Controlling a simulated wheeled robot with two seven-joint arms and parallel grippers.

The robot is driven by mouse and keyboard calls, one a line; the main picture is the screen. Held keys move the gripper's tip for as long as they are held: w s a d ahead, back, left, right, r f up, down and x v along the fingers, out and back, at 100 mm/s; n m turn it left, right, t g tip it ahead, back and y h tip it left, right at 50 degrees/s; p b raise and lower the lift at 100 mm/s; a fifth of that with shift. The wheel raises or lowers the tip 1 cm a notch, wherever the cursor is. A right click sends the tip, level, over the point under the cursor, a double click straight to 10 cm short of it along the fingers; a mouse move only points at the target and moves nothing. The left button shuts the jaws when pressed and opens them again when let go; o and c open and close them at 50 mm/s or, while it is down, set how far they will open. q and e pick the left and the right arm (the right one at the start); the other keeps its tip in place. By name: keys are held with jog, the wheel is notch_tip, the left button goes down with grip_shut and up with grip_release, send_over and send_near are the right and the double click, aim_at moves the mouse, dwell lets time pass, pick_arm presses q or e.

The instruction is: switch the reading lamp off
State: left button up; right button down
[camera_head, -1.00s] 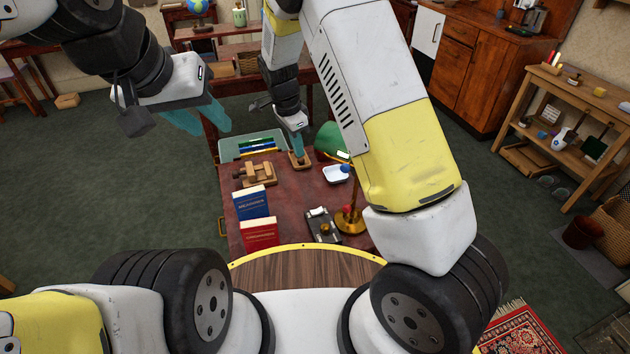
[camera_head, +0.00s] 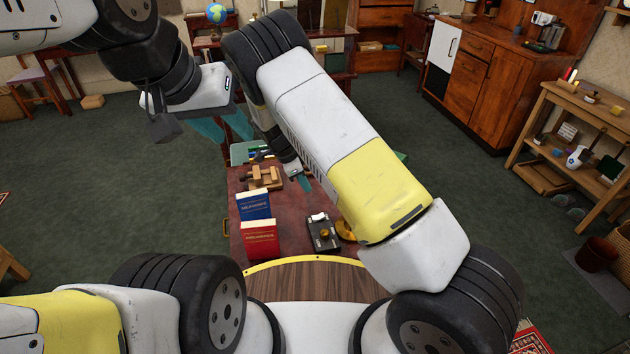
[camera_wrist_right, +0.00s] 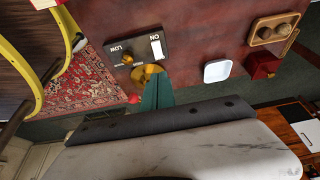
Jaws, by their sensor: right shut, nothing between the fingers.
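The reading lamp's brass base (camera_head: 346,230) shows on the red-brown table, mostly hidden by my right arm; a bit of its green shade (camera_head: 401,156) may show past the arm. Beside the base is a black control box (camera_head: 318,243) with a white switch and brass knob. In the right wrist view the box (camera_wrist_right: 140,60) shows the white rocker (camera_wrist_right: 156,47) by "ON", the knob (camera_wrist_right: 127,59) by "LOW". My right gripper (camera_head: 304,183) is shut and empty above the table; its teal fingertips (camera_wrist_right: 157,92) overlap the brass base (camera_wrist_right: 148,75) in view. My left gripper (camera_head: 225,127) is open, left of the table.
A blue book (camera_head: 254,205) and a red book (camera_head: 260,238) stand left of the box. A wooden clamp-like piece (camera_head: 265,178) lies behind them. In the wrist view a white dish (camera_wrist_right: 217,71) and wooden tray (camera_wrist_right: 273,28) are on the table.

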aim_at(321, 215)
jog(key=x, duration=1.3)
jog(key=shift+a+f, duration=0.15)
jog(key=shift+f, duration=0.2)
